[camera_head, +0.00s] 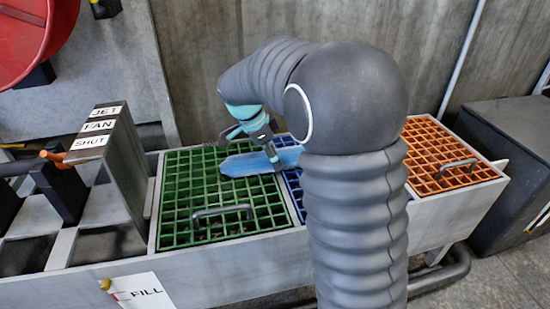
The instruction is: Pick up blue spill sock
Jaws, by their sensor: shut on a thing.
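The blue spill sock (246,165) is a long light-blue shape lying across the green grate (180,213) and reaching over the blue grate (293,183). Its right part is hidden behind my arm. My gripper (271,155) is shut on the sock near its middle, from above and behind. I cannot tell whether the sock touches the grates or hangs just above them.
An orange grate (438,150) with a handle lies at the right. A panel labelled JET, FAN, SHUT (121,165) stands at the left. A FILL tag (138,293) hangs at the front. A dark box (511,150) is at the far right. A red round thing (25,40) is at the upper left.

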